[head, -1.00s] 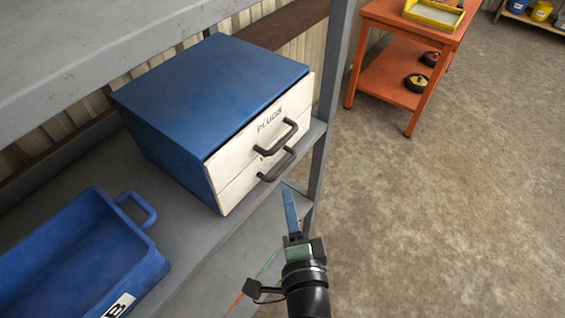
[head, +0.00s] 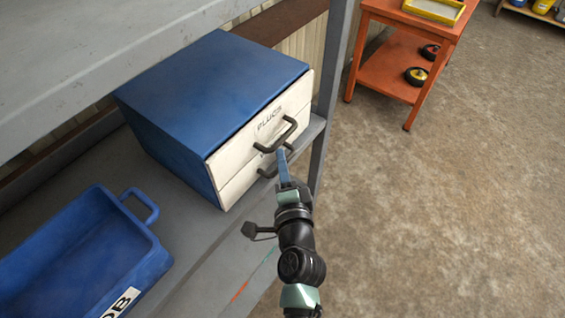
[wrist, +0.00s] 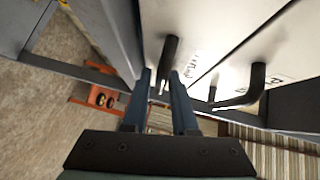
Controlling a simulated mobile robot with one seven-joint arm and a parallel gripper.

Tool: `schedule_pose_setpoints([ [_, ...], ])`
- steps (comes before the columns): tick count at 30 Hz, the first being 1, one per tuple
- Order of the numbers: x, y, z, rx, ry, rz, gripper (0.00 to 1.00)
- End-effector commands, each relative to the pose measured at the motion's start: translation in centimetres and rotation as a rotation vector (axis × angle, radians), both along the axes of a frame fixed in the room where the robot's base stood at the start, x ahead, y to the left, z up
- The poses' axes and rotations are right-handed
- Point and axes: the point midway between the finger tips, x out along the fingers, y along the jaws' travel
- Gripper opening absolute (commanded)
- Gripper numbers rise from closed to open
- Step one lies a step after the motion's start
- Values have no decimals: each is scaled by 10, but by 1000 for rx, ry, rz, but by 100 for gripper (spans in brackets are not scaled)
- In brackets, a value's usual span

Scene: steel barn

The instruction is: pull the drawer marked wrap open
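A blue cabinet (head: 205,90) with two cream drawers stands on the grey shelf. The upper drawer (head: 235,147) reads PLUGS and has a dark bar handle (head: 290,135). The lower drawer (head: 233,188) has a like handle (head: 268,172); its marking is hidden behind the handles and my gripper, so I cannot read "wrap". Both drawers look shut. My gripper (head: 282,155) is at the lower handle in the head view. In the wrist view its fingers (wrist: 160,78) are apart, with one dark handle (wrist: 169,52) just ahead of the gap; contact is unclear.
A blue bin (head: 85,245) with a loop handle sits on the shelf (head: 185,215) at left. A grey post (head: 333,90) rises close to the cabinet's right side. An orange trolley (head: 385,75) stands farther back. The floor (head: 450,200) at right is clear.

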Motion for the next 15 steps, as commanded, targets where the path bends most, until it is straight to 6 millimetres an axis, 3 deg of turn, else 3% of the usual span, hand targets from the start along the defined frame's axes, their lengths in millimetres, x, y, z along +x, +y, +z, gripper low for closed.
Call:
schedule_pose_setpoints([
  [1, 0, 0, 0, 0, 0, 0, 16],
  [4, 0, 0, 0, 0, 0, 0, 0],
  [15, 0, 0, 0, 0, 1, 0, 0],
])
